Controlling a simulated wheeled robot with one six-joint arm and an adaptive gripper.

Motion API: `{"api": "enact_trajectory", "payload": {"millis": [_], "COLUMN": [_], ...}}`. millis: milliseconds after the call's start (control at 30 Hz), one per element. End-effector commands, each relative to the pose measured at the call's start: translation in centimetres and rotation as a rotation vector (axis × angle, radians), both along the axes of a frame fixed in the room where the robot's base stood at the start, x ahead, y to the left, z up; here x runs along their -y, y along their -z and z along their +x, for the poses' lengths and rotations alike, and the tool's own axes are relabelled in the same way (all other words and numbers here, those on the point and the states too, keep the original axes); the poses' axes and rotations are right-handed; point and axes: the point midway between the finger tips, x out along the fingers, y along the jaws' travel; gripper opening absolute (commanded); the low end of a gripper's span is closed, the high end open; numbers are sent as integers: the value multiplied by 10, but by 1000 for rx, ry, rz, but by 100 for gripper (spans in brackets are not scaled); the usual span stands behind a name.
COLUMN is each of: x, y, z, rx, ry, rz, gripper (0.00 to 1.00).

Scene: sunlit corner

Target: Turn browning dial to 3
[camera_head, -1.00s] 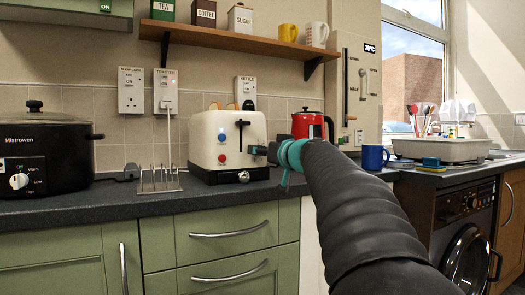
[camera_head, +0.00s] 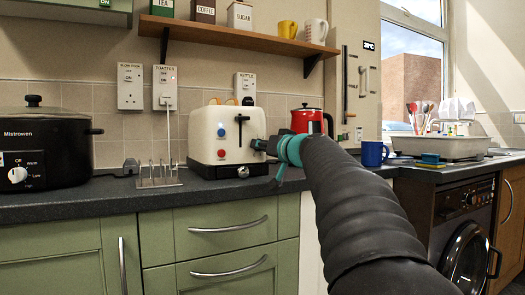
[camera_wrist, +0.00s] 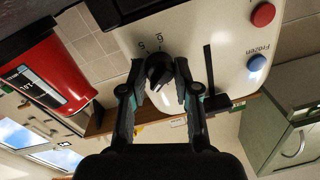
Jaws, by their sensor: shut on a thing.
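The cream toaster (camera_head: 211,130) stands on the worktop with two slices showing at its top. It also shows in the wrist view (camera_wrist: 185,35), with a red button, a blue button and a dark lever on its face. The black browning dial (camera_wrist: 157,68) sits between my two fingers, with printed numbers 5 and 6 visible beside it. My gripper (camera_wrist: 161,88) is shut on the dial, one finger on each side. In the head view my gripper (camera_head: 258,145) is at the right end of the toaster's front and hides the dial. The dial's exact setting is unclear.
A red kettle (camera_head: 308,121) stands close behind my wrist, and a blue mug (camera_head: 373,154) is to its right. A metal toast rack (camera_head: 158,176) is left of the toaster, with a black slow cooker (camera_head: 45,145) farther left. A wooden shelf (camera_head: 235,34) runs above.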

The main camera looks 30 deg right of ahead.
Motion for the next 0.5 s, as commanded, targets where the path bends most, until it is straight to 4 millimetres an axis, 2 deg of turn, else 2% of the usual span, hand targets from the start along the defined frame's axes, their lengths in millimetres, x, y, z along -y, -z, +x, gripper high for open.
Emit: {"api": "enact_trajectory", "payload": {"millis": [500], "x": [0], "y": [2], "z": [0], "rx": [-13], "ry": [1], "rz": [383], "gripper": [0]}}
